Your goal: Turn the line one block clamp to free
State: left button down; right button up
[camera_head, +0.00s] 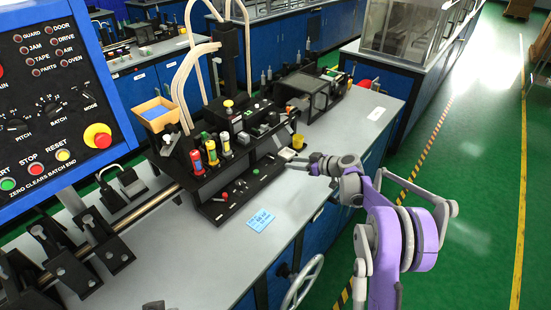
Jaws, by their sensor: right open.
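The line one machine, a black block (205,178) with coloured levers and knobs, stands on the grey bench. Its low front plate carries a red knob (224,196) and small switches. I cannot tell which part is the block clamp or how it is set; its label is too small to read. My right gripper (308,163) is open and empty. It points left at the right end of the front plate, close to a small pale square part (287,154). I cannot tell whether it touches anything. My left gripper is not in view.
A blue control panel (60,95) stands at the left. Black brackets (100,240) and a metal rail (125,222) run along the bench. A blue card (260,220) lies at the front, and a handwheel (303,283) sticks out below. Green floor is clear at the right.

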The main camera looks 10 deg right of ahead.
aim_at(274, 159)
jog(key=x, duration=0.6)
jog(key=p+x, duration=0.1)
jog(key=x, duration=0.2)
jog(key=shift+w+d+f, duration=0.1)
jog(key=shift+w+d, duration=0.05)
jog(key=shift+w, duration=0.45)
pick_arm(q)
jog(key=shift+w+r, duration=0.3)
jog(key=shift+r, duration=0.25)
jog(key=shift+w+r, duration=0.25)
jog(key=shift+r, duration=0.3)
pick_arm(e)
jog(key=shift+x, duration=0.8)
jog(key=shift+s, duration=0.1)
jog(key=shift+c, duration=0.3)
grip_shut()
